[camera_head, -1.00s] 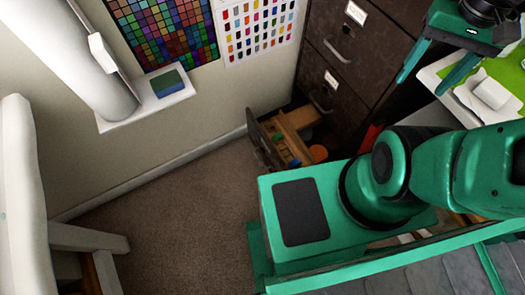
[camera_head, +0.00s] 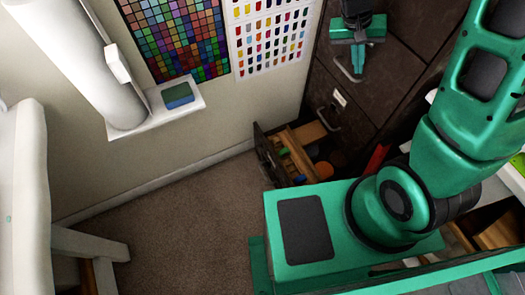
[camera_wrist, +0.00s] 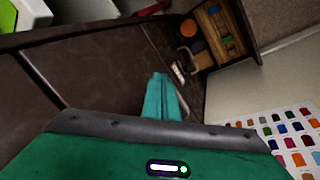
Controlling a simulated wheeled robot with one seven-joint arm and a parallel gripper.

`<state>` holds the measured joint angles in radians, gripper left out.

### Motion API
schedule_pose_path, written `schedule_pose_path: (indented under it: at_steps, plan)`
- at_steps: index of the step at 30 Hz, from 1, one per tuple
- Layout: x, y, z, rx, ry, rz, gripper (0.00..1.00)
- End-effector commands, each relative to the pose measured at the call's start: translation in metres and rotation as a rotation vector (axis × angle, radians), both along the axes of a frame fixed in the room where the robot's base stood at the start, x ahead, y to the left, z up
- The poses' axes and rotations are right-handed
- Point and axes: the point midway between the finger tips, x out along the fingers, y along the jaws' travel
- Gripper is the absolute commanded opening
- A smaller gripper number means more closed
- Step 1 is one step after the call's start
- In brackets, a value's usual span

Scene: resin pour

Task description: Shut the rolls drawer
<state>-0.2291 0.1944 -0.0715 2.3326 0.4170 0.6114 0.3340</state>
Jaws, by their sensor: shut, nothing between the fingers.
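The open drawer (camera_head: 268,150) stands out near the floor from a dark brown cabinet, with its front panel away from the cabinet face. Small blue, green and orange things lie inside it. In the wrist view the open drawer (camera_wrist: 243,28) is at the upper right, beyond my fingertips. My gripper (camera_head: 357,70) points down in front of the upper cabinet drawers, above and to the right of the open drawer, apart from it. It also shows in the wrist view (camera_wrist: 158,78), its fingers together and empty.
The cabinet (camera_head: 385,75) has closed drawers with handles and white labels above the open one. A white wall ledge (camera_head: 160,110) holds a green and blue block (camera_head: 178,94). A white chair-like piece (camera_head: 25,200) stands at the left. Carpet (camera_head: 180,220) is clear between.

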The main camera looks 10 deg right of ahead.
Motion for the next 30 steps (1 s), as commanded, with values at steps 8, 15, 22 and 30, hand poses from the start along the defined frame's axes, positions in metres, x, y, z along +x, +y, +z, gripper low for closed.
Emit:
schedule_pose_path:
  at_steps: [8, 15, 22, 30]
  plan:
    - [0.056, 0.071, -0.076, -0.098, -0.041, 0.117, 0.00]
    - [0.081, 0.142, -0.150, -0.155, -0.096, 0.230, 0.00]
    - [0.079, 0.211, -0.230, -0.188, -0.153, 0.346, 0.00]
    - [0.047, 0.282, -0.330, -0.198, -0.219, 0.487, 0.00]
